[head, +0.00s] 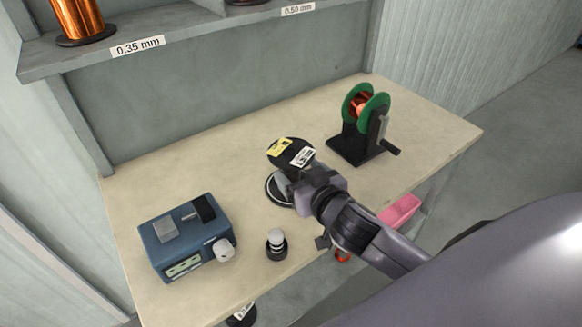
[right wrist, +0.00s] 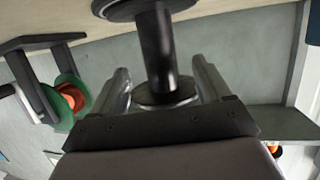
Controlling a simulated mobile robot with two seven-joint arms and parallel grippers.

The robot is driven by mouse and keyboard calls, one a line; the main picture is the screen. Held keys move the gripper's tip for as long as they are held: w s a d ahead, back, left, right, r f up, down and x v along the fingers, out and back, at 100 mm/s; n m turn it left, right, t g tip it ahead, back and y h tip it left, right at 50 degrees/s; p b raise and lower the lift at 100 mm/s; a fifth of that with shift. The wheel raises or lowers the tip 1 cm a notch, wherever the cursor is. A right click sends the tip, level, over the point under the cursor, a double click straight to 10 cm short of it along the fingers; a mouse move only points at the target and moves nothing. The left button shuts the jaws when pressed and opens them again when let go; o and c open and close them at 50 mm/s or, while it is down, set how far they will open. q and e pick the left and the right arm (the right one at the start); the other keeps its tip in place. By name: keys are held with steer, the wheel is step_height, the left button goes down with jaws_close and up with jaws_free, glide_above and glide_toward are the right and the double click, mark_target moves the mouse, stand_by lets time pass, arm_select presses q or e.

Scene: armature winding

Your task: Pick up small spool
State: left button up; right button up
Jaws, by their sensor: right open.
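A black spool-shaped object with yellow and white labels on its top disc (head: 290,151) stands on the table (head: 250,140). Its lower disc (head: 273,190) rests on the tabletop. I take it for the small spool. My right gripper (head: 287,186) is at its side, partly hidden by its own wrist. In the right wrist view, the open fingers (right wrist: 163,82) lie on either side of a dark stem (right wrist: 157,45) between two discs. Whether either finger touches it I cannot tell. My left gripper is not in view.
A winder with a green-flanged copper spool (head: 366,108) stands at the back right. A blue device (head: 190,240) stands at the left, and a small black-and-white item (head: 277,245) at the front. A shelf (head: 160,42) holds a larger copper spool (head: 78,18). A pink bin (head: 400,209) is below the table.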

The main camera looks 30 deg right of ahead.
steer(key=shift+x, duration=1.5)
steer(key=c, duration=1.2)
steer(key=shift+c, duration=0.7)
steer(key=shift+r, duration=0.15)
